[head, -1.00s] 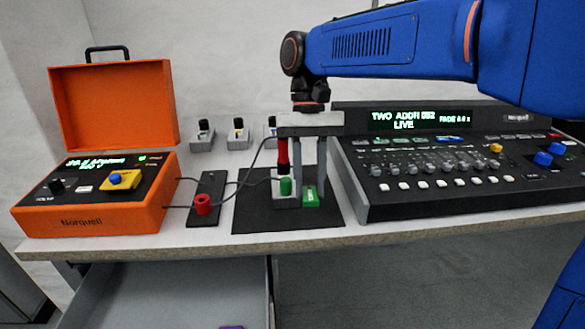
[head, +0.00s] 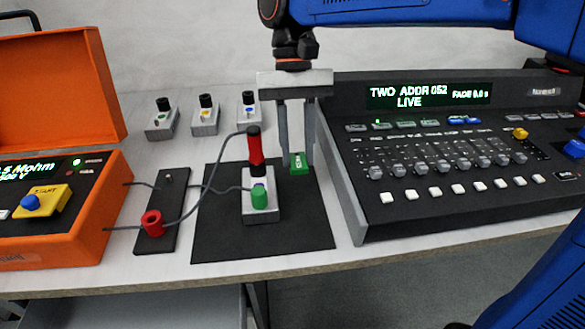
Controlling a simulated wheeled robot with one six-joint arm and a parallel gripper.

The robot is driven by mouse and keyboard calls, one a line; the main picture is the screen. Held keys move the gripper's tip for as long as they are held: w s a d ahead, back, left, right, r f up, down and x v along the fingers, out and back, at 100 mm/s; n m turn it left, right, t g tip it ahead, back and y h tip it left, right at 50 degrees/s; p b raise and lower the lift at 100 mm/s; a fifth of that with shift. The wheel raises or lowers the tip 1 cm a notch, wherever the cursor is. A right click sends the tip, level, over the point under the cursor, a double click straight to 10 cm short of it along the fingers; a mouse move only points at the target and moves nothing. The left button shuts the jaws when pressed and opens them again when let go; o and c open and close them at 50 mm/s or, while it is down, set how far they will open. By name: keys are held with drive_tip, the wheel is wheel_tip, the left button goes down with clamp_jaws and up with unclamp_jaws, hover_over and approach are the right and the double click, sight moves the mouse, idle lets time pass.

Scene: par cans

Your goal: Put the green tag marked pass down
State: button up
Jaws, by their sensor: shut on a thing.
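The green tag (head: 300,167) shows at the lower ends of my gripper's fingers (head: 298,155). My gripper is shut on it, over the back right part of the black mat (head: 220,235). I cannot tell whether the tag touches the mat. The writing on it is too small to read. A small grey box (head: 262,212) stands on the mat to the left and in front of the tag, with a green plug (head: 259,198) at its front. A red and black probe (head: 255,145) stands upright on the box.
An orange tester (head: 60,225) stands open at the left. A black strip with a red plug (head: 152,222) lies between it and the mat. Several small grey boxes (head: 205,122) stand along the back. A lighting console (head: 450,170) is close at the right. The table's front edge (head: 200,275) is near.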

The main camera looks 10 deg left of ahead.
sight(296, 154)
drive_tip(key=shift+f, duration=2.35)
drive_tip(key=shift+f, duration=0.1)
drive_tip(key=o, duration=1)
drive_tip(key=v, duration=1.2)
